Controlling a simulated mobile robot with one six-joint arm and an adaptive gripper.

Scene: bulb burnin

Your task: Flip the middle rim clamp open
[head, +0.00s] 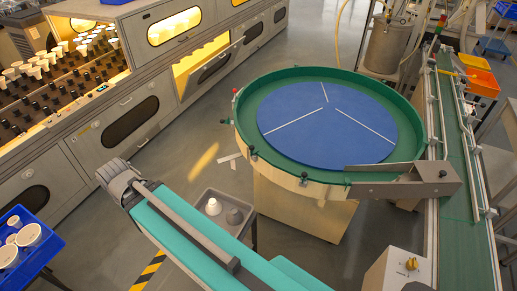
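A round turntable has a green raised rim (404,160) and a blue disc (290,125) with white dividing lines. Small dark clamps sit along the rim's near left side: one at the left (224,122), a middle one (253,154) and one at the front (303,179). The middle one is at the outer edge of the rim. They are too small to tell whether each is open or shut. My gripper is not clearly in view, so its place relative to the clamps does not show.
A long teal-topped body (185,228) crosses the foreground; I cannot tell whether it is mine. A metal chute (405,187) meets a green conveyor (462,240) at right. Bare floor lies left of the turntable.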

